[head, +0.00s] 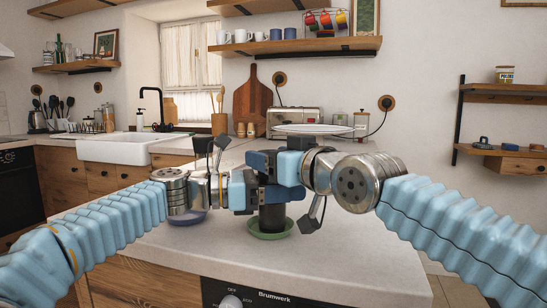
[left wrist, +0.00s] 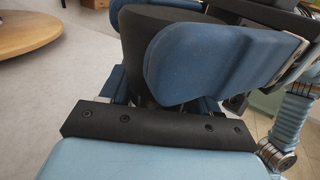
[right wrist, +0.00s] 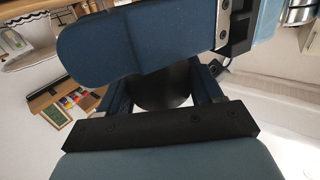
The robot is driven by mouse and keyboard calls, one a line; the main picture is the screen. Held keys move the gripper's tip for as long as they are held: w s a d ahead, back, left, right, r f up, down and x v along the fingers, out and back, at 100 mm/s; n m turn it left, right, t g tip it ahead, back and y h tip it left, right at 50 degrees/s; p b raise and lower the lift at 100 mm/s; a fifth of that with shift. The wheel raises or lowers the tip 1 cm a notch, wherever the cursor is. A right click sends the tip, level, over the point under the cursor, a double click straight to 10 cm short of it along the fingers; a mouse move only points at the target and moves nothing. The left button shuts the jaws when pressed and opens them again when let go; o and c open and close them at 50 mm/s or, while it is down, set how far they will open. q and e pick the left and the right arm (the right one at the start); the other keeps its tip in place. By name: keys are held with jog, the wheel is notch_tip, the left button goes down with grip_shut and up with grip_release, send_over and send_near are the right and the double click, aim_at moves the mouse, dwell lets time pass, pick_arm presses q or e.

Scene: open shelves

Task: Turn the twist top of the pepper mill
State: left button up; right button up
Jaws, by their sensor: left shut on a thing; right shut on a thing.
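The dark pepper mill (head: 272,217) stands upright in a green saucer (head: 268,235) on the counter, its upper part largely hidden by my grippers. My left gripper (head: 262,192) is shut on the mill's body from the left. My right gripper (head: 275,166) is shut on the mill higher up, at its top, from the right. In the left wrist view the dark mill (left wrist: 137,45) shows partly behind a blue finger. In the right wrist view a dark round part of the mill (right wrist: 165,92) shows between the blue fingers.
A purple-blue dish (head: 187,218) sits left of the mill, under my left wrist. A white plate (head: 312,129), a toaster (head: 293,117) and a cutting board (head: 252,102) are behind. The counter's front (head: 350,250) is clear, above a Brumwerk appliance (head: 275,296).

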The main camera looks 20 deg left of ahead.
pick_arm(q)
jog(key=shift+s+d, duration=0.1)
pick_arm(e)
jog(key=shift+a+f+m+t+h, duration=0.15)
jog(key=shift+f+m+t+h, duration=0.25)
jog(key=shift+m+t+h, duration=0.4)
jog(key=shift+w+d+r, duration=0.15)
jog(key=shift+d, duration=0.2)
jog(key=o, duration=1)
jog(key=shift+r, duration=0.15)
jog(key=shift+s+d+r, duration=0.1)
jog(key=shift+s+d, duration=0.1)
jog(key=shift+s, duration=0.1)
jog(key=v, duration=1.1)
jog(key=shift+s, duration=0.25)
